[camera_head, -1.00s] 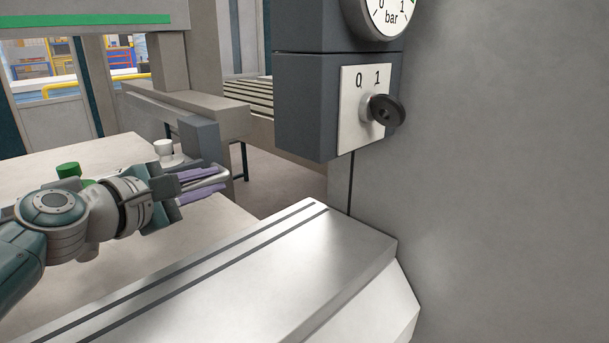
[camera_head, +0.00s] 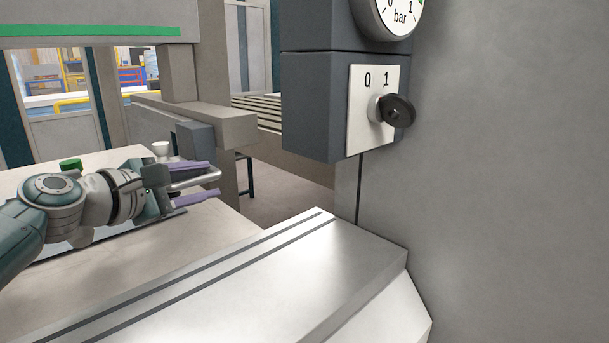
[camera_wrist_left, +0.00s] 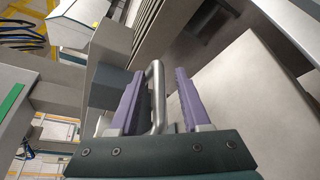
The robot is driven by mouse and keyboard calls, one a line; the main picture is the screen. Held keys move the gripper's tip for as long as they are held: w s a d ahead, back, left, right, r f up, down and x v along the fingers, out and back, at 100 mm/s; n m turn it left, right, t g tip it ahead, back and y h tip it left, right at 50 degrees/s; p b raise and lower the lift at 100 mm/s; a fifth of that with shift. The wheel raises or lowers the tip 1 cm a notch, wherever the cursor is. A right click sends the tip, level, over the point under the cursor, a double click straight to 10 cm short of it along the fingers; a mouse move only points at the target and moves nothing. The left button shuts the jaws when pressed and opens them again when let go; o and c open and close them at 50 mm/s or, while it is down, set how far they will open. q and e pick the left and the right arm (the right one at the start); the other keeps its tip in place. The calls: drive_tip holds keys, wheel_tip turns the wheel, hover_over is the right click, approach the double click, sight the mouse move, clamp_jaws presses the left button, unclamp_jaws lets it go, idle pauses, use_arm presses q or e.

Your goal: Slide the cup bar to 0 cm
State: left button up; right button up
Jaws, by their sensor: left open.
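My left gripper (camera_head: 212,179) is open, its two purple fingers on either side of a bent silver handle (camera_head: 190,182). The left wrist view shows the handle (camera_wrist_left: 157,90) between the left gripper's fingers (camera_wrist_left: 160,74), with gaps to them, so it is not clamped. The handle appears to sit by a grey block (camera_head: 196,139); its mounting is partly hidden by the gripper. I cannot tell for sure which part is the cup bar. A white cup-shaped piece (camera_head: 160,149) stands behind the gripper. My right gripper is not in view.
A dark grey box with a 0–1 plate (camera_head: 368,120), a black knob (camera_head: 398,110) and a bar gauge (camera_head: 400,14) hangs on the wall at right. A metal ledge (camera_head: 250,275) fills the foreground. A pale table top (camera_head: 120,290) lies under my left arm.

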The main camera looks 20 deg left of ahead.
use_arm(q)
drive_tip(key=shift+s, duration=0.1)
drive_tip(key=shift+s+r, duration=0.15)
drive_tip(key=shift+s, duration=0.2)
drive_tip(key=p+v, duration=0.2)
drive_tip(key=v, duration=0.7)
drive_tip(key=b+x, duration=0.1)
drive_tip(key=x, duration=0.3)
drive_tip(key=b+x, duration=0.2)
drive_tip(key=x, duration=0.2)
drive_tip(key=shift+w+a+f, duration=0.2)
drive_tip(key=shift+w+a, duration=0.05)
drive_tip(key=shift+w, duration=0.05)
idle(0.5)
drive_tip(key=shift+c, duration=0.4)
clamp_jaws()
